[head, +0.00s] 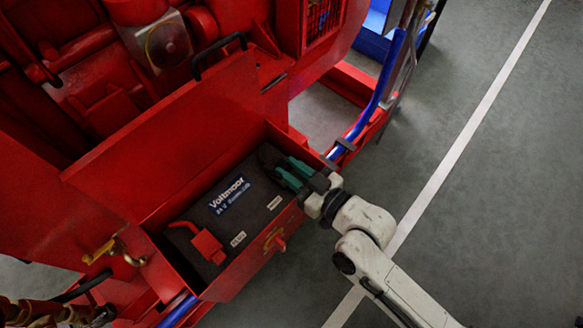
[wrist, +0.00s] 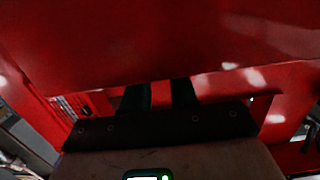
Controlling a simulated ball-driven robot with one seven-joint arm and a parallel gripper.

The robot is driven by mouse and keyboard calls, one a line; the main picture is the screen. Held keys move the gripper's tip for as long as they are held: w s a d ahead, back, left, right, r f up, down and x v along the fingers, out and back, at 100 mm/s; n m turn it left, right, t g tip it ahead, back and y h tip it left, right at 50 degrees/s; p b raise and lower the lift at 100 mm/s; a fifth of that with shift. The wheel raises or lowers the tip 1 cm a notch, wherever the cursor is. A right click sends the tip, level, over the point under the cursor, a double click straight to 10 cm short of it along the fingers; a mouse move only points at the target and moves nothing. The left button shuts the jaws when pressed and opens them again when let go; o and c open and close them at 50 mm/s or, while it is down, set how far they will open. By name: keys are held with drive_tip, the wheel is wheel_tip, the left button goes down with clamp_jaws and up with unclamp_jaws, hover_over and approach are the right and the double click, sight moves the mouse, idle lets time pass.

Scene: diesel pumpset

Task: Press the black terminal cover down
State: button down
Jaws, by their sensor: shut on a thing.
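My gripper (head: 284,170) reaches into the right end of the open red battery box, its green fingers low over the dark battery (head: 238,218). It is shut on the black terminal cover (head: 268,155), a dark piece at the fingertips that barely stands out from the battery top. The cover's tilt and its terminal post cannot be made out. In the wrist view two dark fingers (wrist: 160,95) point toward red metal, and the cover itself does not show there.
A red terminal cover (head: 207,245) sits at the battery's left end. The box's red front wall (head: 250,262) and raised lid (head: 165,135) enclose the battery. A blue pipe (head: 365,115) runs behind my gripper. Grey floor (head: 470,210) lies open on the right.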

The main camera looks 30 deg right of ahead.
drive_tip(key=shift+s+d+f, duration=0.1)
drive_tip(key=shift+s+f, duration=0.1)
drive_tip(key=shift+f, duration=0.7)
drive_tip(key=c, duration=1)
unclamp_jaws()
drive_tip(key=shift+o, duration=0.6)
drive_tip(key=shift+a, duration=0.25)
drive_tip(key=r+p+v, duration=0.1)
drive_tip(key=p+v, duration=0.1)
drive_tip(key=v, duration=0.8)
drive_tip(key=shift+s+d+r+p, duration=0.15)
drive_tip(key=shift+d+r+p, duration=0.2)
drive_tip(key=shift+d, duration=0.1)
